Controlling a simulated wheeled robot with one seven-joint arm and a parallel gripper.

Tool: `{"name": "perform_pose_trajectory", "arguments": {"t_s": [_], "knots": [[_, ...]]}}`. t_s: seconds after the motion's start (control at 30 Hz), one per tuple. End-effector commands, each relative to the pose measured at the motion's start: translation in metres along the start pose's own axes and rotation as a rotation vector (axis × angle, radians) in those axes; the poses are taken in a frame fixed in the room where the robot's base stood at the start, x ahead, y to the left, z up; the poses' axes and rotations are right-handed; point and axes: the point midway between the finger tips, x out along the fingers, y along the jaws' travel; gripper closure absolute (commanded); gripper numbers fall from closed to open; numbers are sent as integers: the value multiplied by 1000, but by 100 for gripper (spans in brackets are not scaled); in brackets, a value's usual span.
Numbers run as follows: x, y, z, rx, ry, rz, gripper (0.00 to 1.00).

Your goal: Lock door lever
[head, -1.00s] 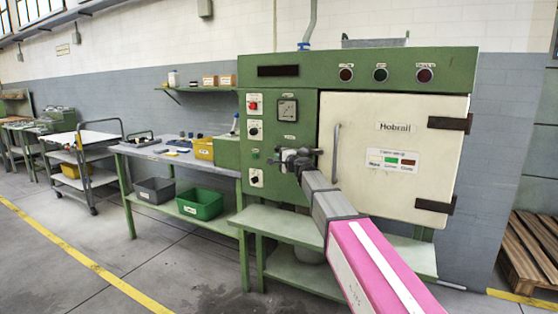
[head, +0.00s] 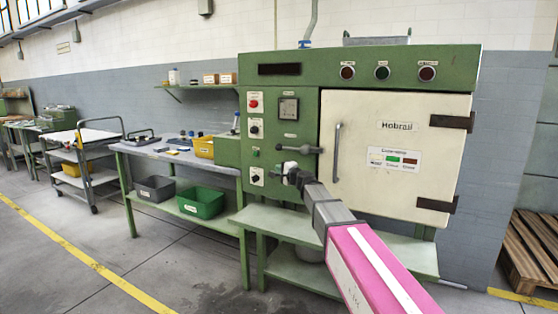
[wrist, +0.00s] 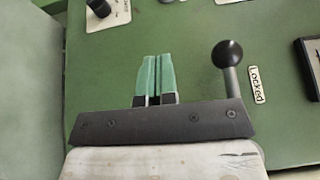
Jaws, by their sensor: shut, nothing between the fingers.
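The door lever (head: 300,149) is a dark bar on the green cabinet front, left of the cream door (head: 395,160); it lies about level in the head view. In the wrist view its round black ball knob (wrist: 227,54) stands on a grey stem, beside a "Locked" label (wrist: 257,85). My gripper (head: 288,168) is just below the lever in the head view. In the wrist view my gripper's teal fingers (wrist: 154,76) are together and empty, left of the ball and apart from it. The lower stem is hidden behind my gripper body. The door looks closed.
A rotary switch (wrist: 98,7) sits on the panel near my fingers. The door handle (head: 336,152) is a vertical bar right of the lever. A green shelf (head: 285,224) juts out below the cabinet. A workbench (head: 165,156) with bins stands at left.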

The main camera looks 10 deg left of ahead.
Motion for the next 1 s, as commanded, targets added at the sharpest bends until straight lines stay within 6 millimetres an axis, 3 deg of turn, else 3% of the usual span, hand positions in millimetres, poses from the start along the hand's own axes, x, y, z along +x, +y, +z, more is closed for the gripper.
{"name": "perform_pose_trajectory", "arguments": {"t_s": [0.2,0.4,1.0], "knots": [[-26,38,13,1,0,2,100],[-38,58,18,0,0,1,100],[-46,70,20,-15,-6,10,100]]}}
